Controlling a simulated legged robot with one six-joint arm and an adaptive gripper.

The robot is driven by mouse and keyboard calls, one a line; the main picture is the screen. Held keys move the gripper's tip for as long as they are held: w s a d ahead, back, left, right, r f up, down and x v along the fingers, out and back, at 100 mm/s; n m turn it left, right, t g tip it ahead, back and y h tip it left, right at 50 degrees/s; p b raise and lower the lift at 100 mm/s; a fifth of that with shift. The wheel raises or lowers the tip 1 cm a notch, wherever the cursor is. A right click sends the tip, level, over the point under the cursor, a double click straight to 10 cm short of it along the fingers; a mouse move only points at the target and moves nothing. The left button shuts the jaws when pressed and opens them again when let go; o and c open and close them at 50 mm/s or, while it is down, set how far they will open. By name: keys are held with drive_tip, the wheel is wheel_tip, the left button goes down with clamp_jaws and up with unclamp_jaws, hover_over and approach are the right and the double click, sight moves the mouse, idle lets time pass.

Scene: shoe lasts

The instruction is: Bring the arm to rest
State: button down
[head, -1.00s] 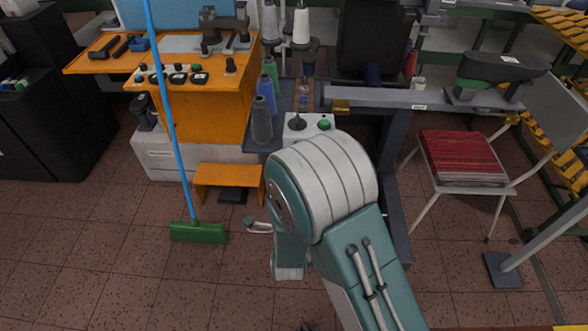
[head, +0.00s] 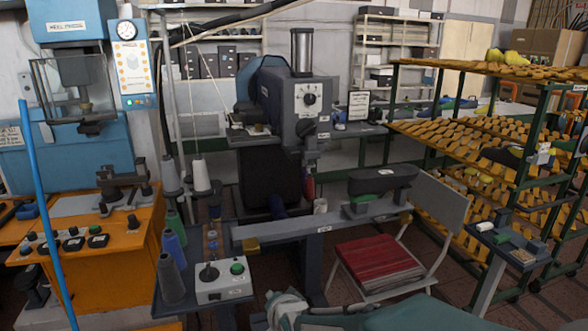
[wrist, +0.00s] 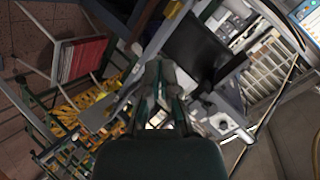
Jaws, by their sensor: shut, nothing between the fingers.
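My gripper (wrist: 161,68) shows at the middle of the wrist view, its grey fingers together with nothing between them. The wrist view is strongly tilted. In the head view only a teal and grey part of my arm shows at the bottom edge; my gripper cannot be made out there.
An orange bench (head: 105,245) and blue broom handle (head: 46,205) stand at left. A sewing machine (head: 285,100) and control box (head: 222,280) stand in the middle.

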drive_tip(key=s+d+r+n+g+h, duration=0.2)
drive_tip(key=s+d+r+n, duration=0.1)
drive_tip(key=s+d, duration=0.7)
drive_tip(key=s+d+r+n+g+h, duration=0.2)
drive_tip(key=s+d+r+n+g, duration=0.1)
drive_tip(key=s+d, duration=0.6)
drive_tip(key=shift+s+d+r+n+g, duration=0.35)
drive_tip(key=shift+s+r+n, duration=0.2)
drive_tip(key=shift+s, duration=0.6)
